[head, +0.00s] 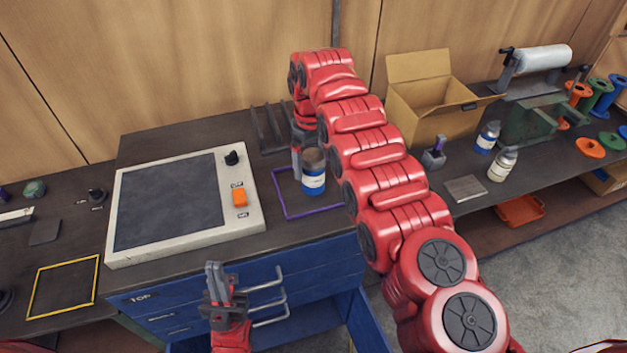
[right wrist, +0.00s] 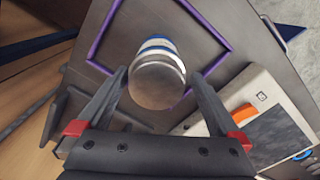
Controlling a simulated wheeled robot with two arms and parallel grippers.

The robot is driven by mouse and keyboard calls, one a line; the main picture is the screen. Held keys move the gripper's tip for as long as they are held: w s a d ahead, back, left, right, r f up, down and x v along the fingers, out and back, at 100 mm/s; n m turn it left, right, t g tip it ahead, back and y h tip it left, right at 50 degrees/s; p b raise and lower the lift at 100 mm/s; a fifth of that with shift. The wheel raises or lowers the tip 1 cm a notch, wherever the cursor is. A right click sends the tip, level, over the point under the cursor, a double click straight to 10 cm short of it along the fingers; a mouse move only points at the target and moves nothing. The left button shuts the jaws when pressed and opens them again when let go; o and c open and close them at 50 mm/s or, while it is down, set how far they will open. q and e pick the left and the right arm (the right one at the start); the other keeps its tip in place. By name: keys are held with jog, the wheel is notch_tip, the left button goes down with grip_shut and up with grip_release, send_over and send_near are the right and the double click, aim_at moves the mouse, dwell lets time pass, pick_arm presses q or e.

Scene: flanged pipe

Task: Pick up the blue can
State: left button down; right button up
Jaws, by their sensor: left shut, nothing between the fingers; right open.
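The blue can (head: 314,180), with a white label and a brownish-grey top, stands upright inside the purple outline (head: 290,216) on the dark bench. In the right wrist view the can (right wrist: 158,78) sits between the fingertips of my right gripper (right wrist: 158,84), which is open with a finger on either side. In the head view my right gripper (head: 304,160) is at the can, partly hidden by the can and my arm. My left gripper (head: 219,283) is shut and empty, in front of the blue drawers, well away from the can.
A pale-framed panel (head: 255,205) with an orange switch (head: 239,197) lies left of the can. A dark rack (head: 268,128) stands behind. An open cardboard box (head: 435,100) and two bottles, one blue-labelled (head: 487,138) and one pale (head: 502,164), stand to the right.

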aim_at(313, 174)
jog(key=shift+w+d+f+p, duration=0.1)
jog(key=shift+d+f+p, duration=0.1)
jog(key=shift+f+p, duration=0.25)
jog(key=f, duration=0.1)
jog(key=f+p, duration=0.2)
jog(key=shift+s+d+f, duration=0.1)
jog(key=shift+s, duration=0.15)
jog(key=shift+f, duration=0.4)
jog(key=c, duration=1.5)
grip_shut()
jog(key=shift+w+r, duration=0.1)
